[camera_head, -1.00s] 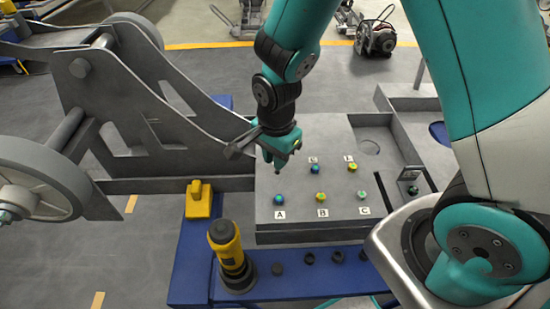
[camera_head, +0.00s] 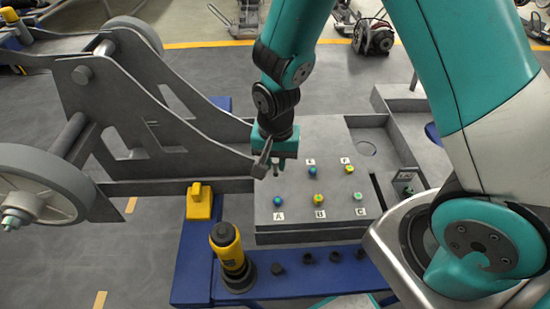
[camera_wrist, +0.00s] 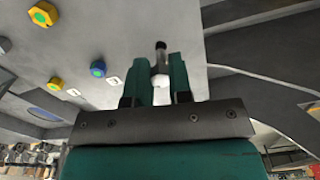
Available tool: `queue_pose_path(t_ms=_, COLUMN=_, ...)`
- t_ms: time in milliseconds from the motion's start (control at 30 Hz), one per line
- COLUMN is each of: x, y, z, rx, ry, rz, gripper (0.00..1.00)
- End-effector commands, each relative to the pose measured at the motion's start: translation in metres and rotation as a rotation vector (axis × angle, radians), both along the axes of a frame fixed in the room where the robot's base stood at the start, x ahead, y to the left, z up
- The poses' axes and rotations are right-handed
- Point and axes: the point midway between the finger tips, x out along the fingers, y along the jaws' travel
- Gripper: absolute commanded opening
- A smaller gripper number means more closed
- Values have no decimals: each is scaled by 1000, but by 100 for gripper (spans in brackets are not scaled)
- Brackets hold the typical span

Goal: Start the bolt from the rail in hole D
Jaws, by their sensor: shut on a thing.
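My gripper (camera_head: 270,171) is above the far left part of the grey plate (camera_head: 290,234). In the wrist view its teal fingers (camera_wrist: 160,80) are shut on a bolt (camera_wrist: 161,48), with a dark shank beyond the fingertips and a pale part between them. The plate carries labelled bolts: A (camera_head: 278,201), B (camera_head: 319,199) and C (camera_head: 359,197) in front, E (camera_head: 312,171) and F (camera_head: 349,169) behind. I see no D label; my gripper covers the back left area, so hole D is not visible. I cannot tell whether the bolt touches the plate.
A blue rail (camera_head: 190,278) runs along the front, with a yellow-and-black tool (camera_head: 229,250), a yellow block (camera_head: 199,202) and several dark round pieces (camera_head: 308,258). A grey side frame (camera_head: 130,110) reaches close to my gripper on the left.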

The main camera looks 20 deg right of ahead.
Motion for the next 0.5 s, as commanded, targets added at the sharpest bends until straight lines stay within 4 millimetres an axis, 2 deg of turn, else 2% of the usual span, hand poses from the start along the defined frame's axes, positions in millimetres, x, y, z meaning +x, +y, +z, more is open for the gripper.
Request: queue_pose_path(t_ms=500, x=0, y=0, z=-4, rx=0, ry=0, rz=-1, gripper=0)
